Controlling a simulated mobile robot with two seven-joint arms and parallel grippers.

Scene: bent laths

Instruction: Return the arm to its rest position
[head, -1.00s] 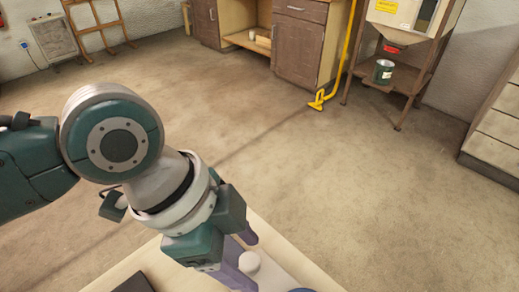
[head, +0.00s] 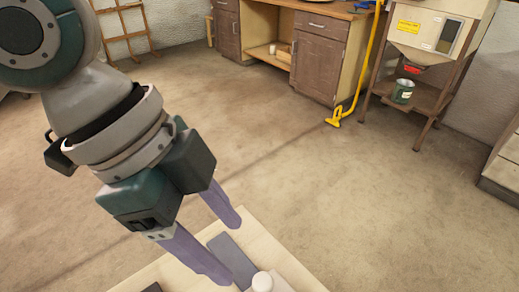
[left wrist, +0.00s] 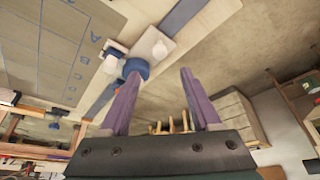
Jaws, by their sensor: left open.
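My left gripper (head: 228,248) hangs from my arm at the left of the head view, its two purple fingers apart and nothing between them. The fingers point down toward the near table top (head: 262,228) and overlap its edge in the picture; they look clear of it. In the left wrist view the same gripper (left wrist: 160,73) also shows empty. A dark grey flat strip (head: 232,258) and a white round-topped piece (head: 263,282) lie or stand on the table. My right gripper is in neither view.
The left wrist view shows a grey lettered panel (left wrist: 62,45), a blue round piece (left wrist: 137,68) and a white knob (left wrist: 160,48). Beyond the table, the floor (head: 330,190) is open. Cabinets (head: 318,57) and a hopper stand (head: 424,100) are at the back.

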